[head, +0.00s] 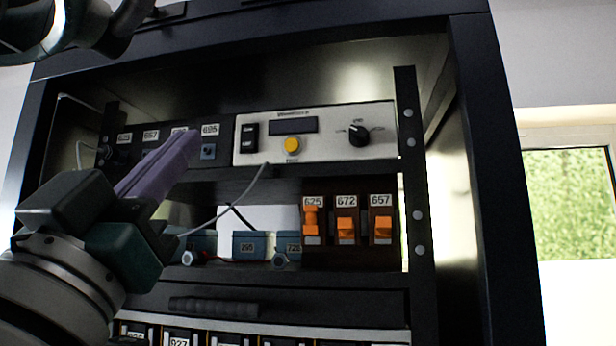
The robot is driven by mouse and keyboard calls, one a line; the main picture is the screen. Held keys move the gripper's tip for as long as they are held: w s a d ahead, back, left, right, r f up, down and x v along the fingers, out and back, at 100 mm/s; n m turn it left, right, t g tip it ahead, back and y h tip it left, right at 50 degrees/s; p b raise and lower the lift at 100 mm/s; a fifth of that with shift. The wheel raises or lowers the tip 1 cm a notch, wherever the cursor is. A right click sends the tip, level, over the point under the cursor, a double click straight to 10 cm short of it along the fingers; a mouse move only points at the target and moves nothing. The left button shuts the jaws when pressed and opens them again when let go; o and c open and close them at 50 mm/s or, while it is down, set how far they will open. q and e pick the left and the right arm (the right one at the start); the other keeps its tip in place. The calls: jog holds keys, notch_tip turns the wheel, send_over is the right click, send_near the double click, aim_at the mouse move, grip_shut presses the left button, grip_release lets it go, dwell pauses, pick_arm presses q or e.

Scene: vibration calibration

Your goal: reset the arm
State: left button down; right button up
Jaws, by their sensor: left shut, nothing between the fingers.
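My left gripper (188,142) comes in from the lower left. Its two long purple fingers are shut together with nothing between them. The fingertips point up and right in front of the upper rack shelf, near the socket labelled 695 (208,151). The fingers cover part of the row of labelled sockets. I cannot tell whether the tips touch anything. My right gripper does not show.
A dark rack (470,150) surrounds the work area. It holds a white control box (345,118) with a yellow button (292,143) and black knob (358,133), orange switches (346,230), and blue blocks (248,245). Cables hang beside my gripper. A window (574,203) is at right.

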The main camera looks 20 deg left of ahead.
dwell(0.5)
pick_arm(q)
jog(key=w+d+f+m+g+h, duration=0.25)
jog(key=d+f+g+h, duration=0.2)
jog(key=f, duration=0.55)
jog(key=w+d+f+m+g+h, duration=0.1)
jog(key=d+f+m+g+h, duration=0.4)
jog(key=f, duration=0.6)
jog(key=s+a+f+n+g+y, duration=0.1)
jog(key=s+a+f+g+y, duration=0.1)
jog(key=s+f+g, duration=0.65)
jog(key=s+a+f+n+g+y, duration=0.1)
jog(key=s+a+f+n+g, duration=0.15)
jog(key=s+f+g, duration=0.6)
notch_tip(320, 180, up, 16)
jog(key=s+t+p, duration=0.1)
jog(key=t+p, duration=0.2)
jog(key=p, duration=1.5)
jog(key=shift+s+m, duration=0.15)
jog(key=shift+m, duration=0.15)
jog(key=c, duration=1.6)
grip_release()
